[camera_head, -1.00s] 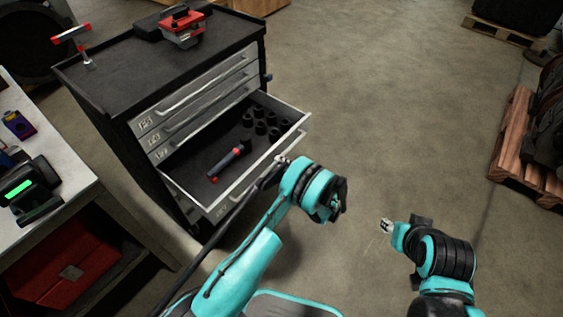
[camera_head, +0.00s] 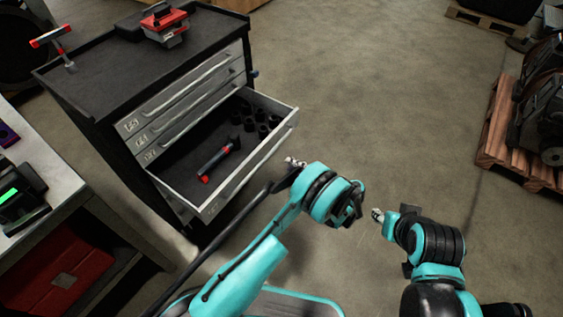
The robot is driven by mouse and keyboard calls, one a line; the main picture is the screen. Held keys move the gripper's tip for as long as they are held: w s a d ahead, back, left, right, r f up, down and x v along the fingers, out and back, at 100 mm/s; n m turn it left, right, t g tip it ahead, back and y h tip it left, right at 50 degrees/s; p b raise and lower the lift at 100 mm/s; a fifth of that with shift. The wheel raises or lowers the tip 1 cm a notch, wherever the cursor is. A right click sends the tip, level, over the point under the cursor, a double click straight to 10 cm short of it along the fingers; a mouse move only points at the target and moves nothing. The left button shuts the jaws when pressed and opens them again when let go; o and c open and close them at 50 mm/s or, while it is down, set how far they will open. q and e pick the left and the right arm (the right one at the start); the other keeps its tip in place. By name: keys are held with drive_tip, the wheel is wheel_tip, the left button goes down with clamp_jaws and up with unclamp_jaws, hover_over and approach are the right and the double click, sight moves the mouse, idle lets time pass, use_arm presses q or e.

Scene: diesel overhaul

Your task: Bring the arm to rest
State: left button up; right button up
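My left arm, teal and black, comes in from the lower left. Its gripper (camera_head: 294,163) is small in the view, close to the right front of the open drawer (camera_head: 236,184) and apart from the tools inside. My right arm comes in from the lower right. Its gripper (camera_head: 377,215) is over the bare floor and points left. Both grippers are too small to tell whether their fingers are open or shut. No object shows clearly in either one.
The drawer belongs to a black tool cabinet (camera_head: 95,70) and holds a red-and-black tool (camera_head: 218,160) and several black sockets (camera_head: 262,118). A workbench (camera_head: 50,180) stands at left. A wooden pallet (camera_head: 497,135) with machine parts is at right. The middle floor is clear.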

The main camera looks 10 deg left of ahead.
use_arm(q)
drive_tip(key=shift+v, duration=1.05)
drive_tip(key=s+a+r+g+h, duration=0.15)
drive_tip(key=a+r+h, duration=0.3)
drive_tip(key=r, duration=0.45)
drive_tip(key=s+a+r+h, duration=0.25)
drive_tip(key=a+r, duration=0.25)
drive_tip(key=r, duration=0.4)
drive_tip(key=s+r+n+t+h, duration=0.1)
drive_tip(key=s+r+n+h, duration=0.1)
drive_tip(key=s, duration=0.8)
drive_tip(key=s+r+n+t+h, duration=0.1)
drive_tip(key=s+h, duration=0.4)
drive_tip(key=s, duration=0.6)
wheel_tip(320, 180, up, 2)
drive_tip(key=shift+a+r+n+h, duration=0.1)
drive_tip(key=shift+a+n+h, duration=0.25)
drive_tip(key=shift+n, duration=0.45)
